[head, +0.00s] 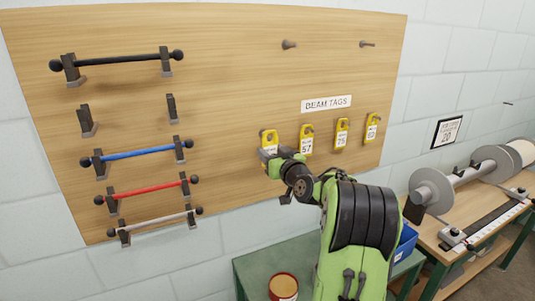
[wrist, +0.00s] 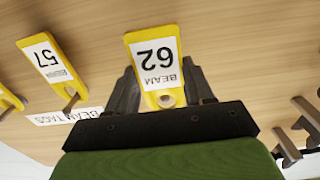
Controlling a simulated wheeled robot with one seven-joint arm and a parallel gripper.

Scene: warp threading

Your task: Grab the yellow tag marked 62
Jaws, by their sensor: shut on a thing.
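The yellow tag marked 62 (wrist: 155,65) is upside down in the wrist view, with a white label reading 62 BEAM and a hole near its lower end. My gripper (wrist: 166,90) has a dark finger on either side of the tag and is shut on it. In the head view the tag (head: 269,136) is the leftmost of the yellow row, partly hidden by my gripper (head: 270,155). It is close to the wooden board; I cannot tell whether it still rests on a peg.
Yellow tags marked 57 (head: 306,140) and 75 (head: 341,133), and another (head: 372,127), hang to the right below the BEAM TAGS sign (head: 326,104). Racked rods, including a blue one (head: 140,153), are at left. A green table (head: 262,265) stands below.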

